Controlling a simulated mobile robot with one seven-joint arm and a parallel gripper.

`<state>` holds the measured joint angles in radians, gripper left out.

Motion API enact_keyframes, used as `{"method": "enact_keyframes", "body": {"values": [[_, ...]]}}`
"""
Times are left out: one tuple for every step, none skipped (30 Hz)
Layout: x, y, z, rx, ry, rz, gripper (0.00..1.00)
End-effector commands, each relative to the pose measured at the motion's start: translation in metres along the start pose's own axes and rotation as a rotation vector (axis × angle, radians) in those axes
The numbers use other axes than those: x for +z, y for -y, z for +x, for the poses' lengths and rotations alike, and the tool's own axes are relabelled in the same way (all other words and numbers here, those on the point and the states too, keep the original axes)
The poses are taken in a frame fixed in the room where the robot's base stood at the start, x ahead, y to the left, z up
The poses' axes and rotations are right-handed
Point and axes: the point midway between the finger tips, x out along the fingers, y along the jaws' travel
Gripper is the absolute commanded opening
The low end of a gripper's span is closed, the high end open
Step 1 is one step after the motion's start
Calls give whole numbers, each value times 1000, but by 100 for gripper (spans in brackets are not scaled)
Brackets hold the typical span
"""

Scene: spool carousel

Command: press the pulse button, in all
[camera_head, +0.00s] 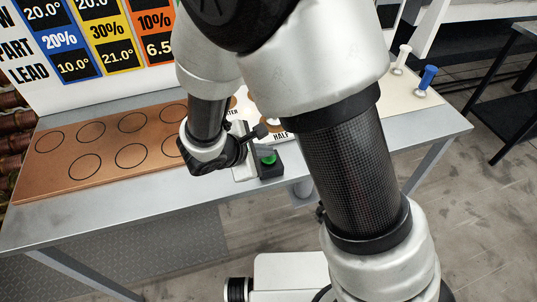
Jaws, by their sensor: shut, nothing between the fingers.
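A green button (268,157) sits on top of a small dark box (269,171) at the front edge of the table. I take it for the pulse button; no label on it can be read. My gripper (258,132) is shut and empty, small and dark at the end of my wrist. It appears just behind and to the left of the green button in the picture. A gap shows between them, but their height difference is hard to judge. My arm hides much of the table's middle and what stands behind the button.
A brown board (110,150) with several circles lies on the table (120,209) at left. A sign (95,40) with colored percentage panels stands behind it. White (402,58) and blue (426,78) spools stand at right.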

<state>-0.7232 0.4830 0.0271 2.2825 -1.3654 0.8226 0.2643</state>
Motion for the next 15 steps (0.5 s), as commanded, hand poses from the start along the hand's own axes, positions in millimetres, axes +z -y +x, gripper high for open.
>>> {"method": "enact_keyframes", "body": {"values": [[2,-2,-2,0,-1,0,0],[2,-2,-3,0,-1,1,0],[4,-4,-5,0,-1,1,0],[4,-4,-6,0,-1,1,0],[5,-5,-8,0,-1,0,0],[7,-7,-9,0,0,0,0],[7,-7,-10,0,0,0,0],[8,-8,-11,0,0,-1,0],[8,-8,-12,0,0,-1,0],[9,-9,-12,0,0,-1,0],[9,-9,-12,0,0,-1,0],[8,-8,-12,0,0,-1,0],[8,-8,-12,0,0,-1,0],[8,-8,-12,0,0,-1,0],[8,-8,-12,0,0,-1,0]]}}
